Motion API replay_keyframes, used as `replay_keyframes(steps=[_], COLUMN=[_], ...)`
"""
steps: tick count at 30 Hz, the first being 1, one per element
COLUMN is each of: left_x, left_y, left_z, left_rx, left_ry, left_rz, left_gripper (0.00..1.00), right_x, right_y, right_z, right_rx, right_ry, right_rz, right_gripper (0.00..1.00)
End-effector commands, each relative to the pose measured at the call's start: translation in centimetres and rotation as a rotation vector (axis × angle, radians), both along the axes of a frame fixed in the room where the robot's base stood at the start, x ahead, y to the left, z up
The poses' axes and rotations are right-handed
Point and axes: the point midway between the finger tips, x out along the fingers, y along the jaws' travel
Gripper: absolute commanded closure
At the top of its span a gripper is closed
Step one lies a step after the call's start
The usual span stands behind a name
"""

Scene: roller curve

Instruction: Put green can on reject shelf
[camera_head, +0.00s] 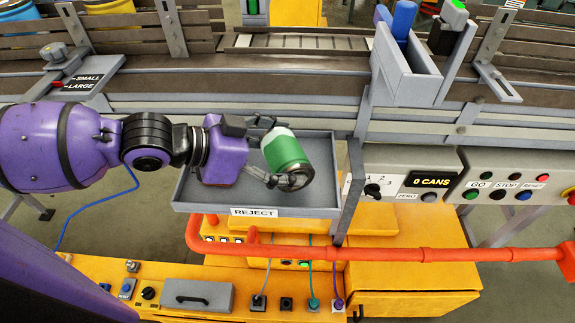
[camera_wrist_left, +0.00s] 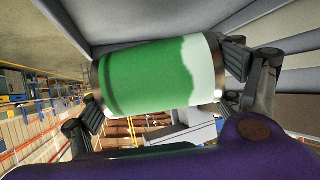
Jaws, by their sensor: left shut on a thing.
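My left gripper (camera_head: 264,155) is shut on the green can (camera_head: 285,152), which has a pale top part and sits tilted between the fingers. In the left wrist view the green can (camera_wrist_left: 160,77) lies across the picture with a finger at each side. In the head view the can is over the right part of the grey reject shelf (camera_head: 185,203), a shallow tray marked REJECT. I cannot tell whether the can touches the shelf floor. My right gripper is not in view.
A grey divider (camera_head: 348,190) stands at the shelf's right edge, beside a panel reading 0 CANS (camera_head: 432,180). An orange-red pipe (camera_head: 400,253) runs below the shelf. The conveyor (camera_head: 300,62) with its rails lies behind. The left part of the shelf looks empty.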

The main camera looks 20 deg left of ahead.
Motion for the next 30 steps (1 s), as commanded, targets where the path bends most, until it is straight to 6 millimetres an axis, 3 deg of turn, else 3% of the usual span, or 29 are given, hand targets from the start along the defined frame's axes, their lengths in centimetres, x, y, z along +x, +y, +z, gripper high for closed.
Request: replay_keyframes(steps=[9,20,21,24,30], left_x=[0.2,0.3,0.2,0.2,0.2], left_y=[-0.3,-0.3,-0.3,-0.3,-0.3], left_z=[-3.4,-3.7,-3.7,-3.7,-3.7], left_rx=[-0.002,-0.001,0.0,0.0,0.0], left_ry=[0.002,-0.001,0.0,0.0,0.0], left_rz=[0.001,0.0,0.0,0.0,0.0], left_gripper=[0.49,0.49,0.11,0.0,0.0], right_x=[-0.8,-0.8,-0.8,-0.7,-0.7], right_y=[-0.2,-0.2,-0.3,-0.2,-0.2], right_z=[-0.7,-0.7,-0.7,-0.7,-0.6], right_rx=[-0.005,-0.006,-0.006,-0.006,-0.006], right_ry=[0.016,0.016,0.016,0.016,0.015], right_rz=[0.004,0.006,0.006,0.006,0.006], right_gripper=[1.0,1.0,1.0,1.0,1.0])
